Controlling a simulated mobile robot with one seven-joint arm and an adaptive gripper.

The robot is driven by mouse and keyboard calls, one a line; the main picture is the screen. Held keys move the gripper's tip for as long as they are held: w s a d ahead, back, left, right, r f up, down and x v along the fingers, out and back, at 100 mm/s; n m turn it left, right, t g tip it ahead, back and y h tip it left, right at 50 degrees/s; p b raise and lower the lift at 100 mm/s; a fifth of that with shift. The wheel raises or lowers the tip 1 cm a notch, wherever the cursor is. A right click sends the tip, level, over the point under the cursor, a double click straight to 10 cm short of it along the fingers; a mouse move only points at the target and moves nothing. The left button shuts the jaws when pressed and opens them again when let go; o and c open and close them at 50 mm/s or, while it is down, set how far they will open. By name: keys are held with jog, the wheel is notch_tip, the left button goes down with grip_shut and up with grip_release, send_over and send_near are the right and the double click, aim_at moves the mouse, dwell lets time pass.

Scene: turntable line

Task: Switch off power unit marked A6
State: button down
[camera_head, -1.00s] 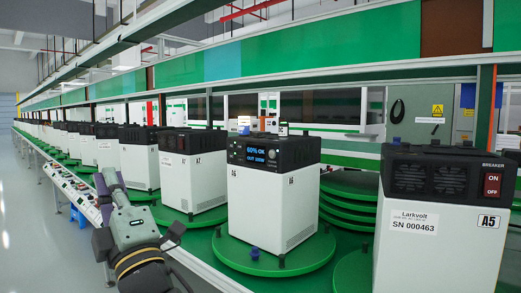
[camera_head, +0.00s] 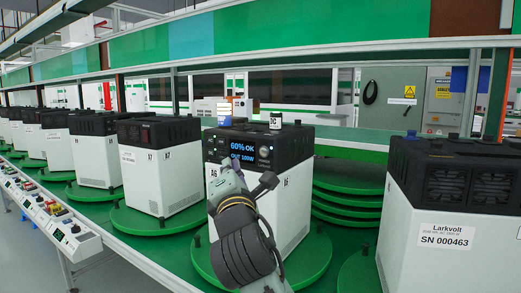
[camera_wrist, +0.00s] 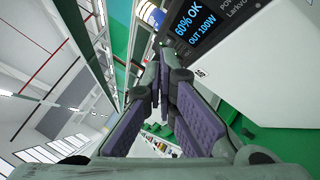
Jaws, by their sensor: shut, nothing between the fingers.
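The A6 power unit (camera_head: 290,190) is a white box with a black top. It stands on a green turntable plate (camera_head: 313,262). Its display (camera_head: 246,150) reads 60% OK, OUT 100W. A round knob (camera_head: 264,152) sits beside the display. I see no breaker switch on the faces in view. My gripper (camera_head: 230,172) is in front of the unit, overlapping its lower front, and is shut and empty. In the wrist view the shut fingers (camera_wrist: 163,65) point along the unit's front, with the display (camera_wrist: 193,25) and white side (camera_wrist: 270,75) at right. Whether they touch it I cannot tell.
Unit A7 (camera_head: 160,165) and several similar units stand to the left. Unit SN 000463 (camera_head: 440,205) stands at the near right, cut off by the frame. Stacked green plates (camera_head: 347,190) lie between. A control strip (camera_head: 68,228) runs along the line's front edge at left.

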aim_at(264, 152)
jog(key=shift+s, duration=0.1)
jog(key=shift+w+d+p, duration=0.1)
jog(key=shift+w+d, duration=0.75)
jog(key=shift+w, duration=0.35)
jog(key=shift+w+d+p, duration=0.1)
jog(key=shift+w+d, duration=0.8)
jog(key=shift+w, duration=0.3)
jog(key=shift+w+d+p, duration=0.1)
jog(key=shift+w+d, duration=0.75)
jog(key=shift+w, duration=0.35)
jog(key=shift+w+d, duration=0.25)
jog(key=shift+w, duration=0.05)
jog(key=shift+w+d, duration=0.2)
jog(key=shift+w, duration=0.1)
jog(key=shift+s+a, duration=0.45)
jog(key=shift+s, duration=0.2)
